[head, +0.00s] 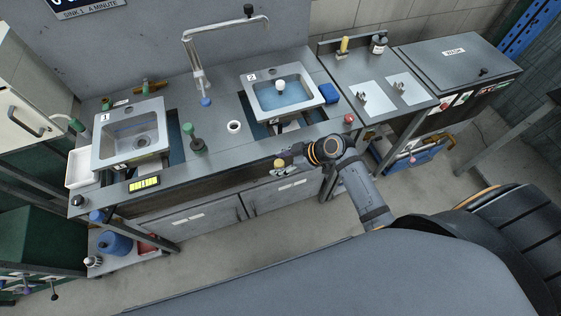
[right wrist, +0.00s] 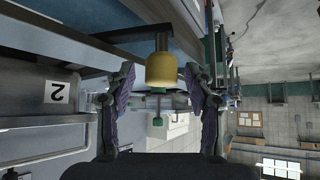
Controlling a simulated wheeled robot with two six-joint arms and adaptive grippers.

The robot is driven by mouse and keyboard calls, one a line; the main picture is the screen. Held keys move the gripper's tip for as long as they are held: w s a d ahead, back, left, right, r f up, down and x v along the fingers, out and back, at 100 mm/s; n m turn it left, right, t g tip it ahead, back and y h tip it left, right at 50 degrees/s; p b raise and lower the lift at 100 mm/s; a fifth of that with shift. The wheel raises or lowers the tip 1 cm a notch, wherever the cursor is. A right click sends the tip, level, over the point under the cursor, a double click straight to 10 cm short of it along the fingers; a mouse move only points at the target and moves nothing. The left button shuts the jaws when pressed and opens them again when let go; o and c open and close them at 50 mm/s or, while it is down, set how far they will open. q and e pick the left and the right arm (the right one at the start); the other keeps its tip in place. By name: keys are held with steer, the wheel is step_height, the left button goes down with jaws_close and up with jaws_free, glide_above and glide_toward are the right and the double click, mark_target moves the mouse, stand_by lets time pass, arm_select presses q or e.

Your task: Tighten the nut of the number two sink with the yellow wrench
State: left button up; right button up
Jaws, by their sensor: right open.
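The number two sink (head: 251,94) is a steel basin with blue water and a white ball-like thing in it. Its "2" label (right wrist: 57,92) shows upside down in the right wrist view. In the right wrist view the right gripper (right wrist: 162,105) is open. A yellow cylinder (right wrist: 161,72) on a dark stem shows between its fingers, with no clear contact. I cannot tell if it is part of the yellow wrench. The nut is not clearly visible. My left gripper is out of view.
The number one sink (head: 108,153) is at the left of the counter. A green-topped fitting (head: 195,140), a white ring (head: 234,127) and a red knob (head: 349,118) sit along the counter's front. The floor before the cabinets is clear.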

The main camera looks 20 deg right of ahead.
steer(key=shift+d+r, duration=0.15)
steer(key=shift+r, duration=0.05)
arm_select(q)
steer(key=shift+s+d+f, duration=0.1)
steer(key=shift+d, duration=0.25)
arm_select(e)
steer(key=v, duration=1.1)
steer(key=shift+s+r, duration=0.2)
steer(key=shift+w+d+f, duration=0.1)
steer(key=shift+d, duration=0.05)
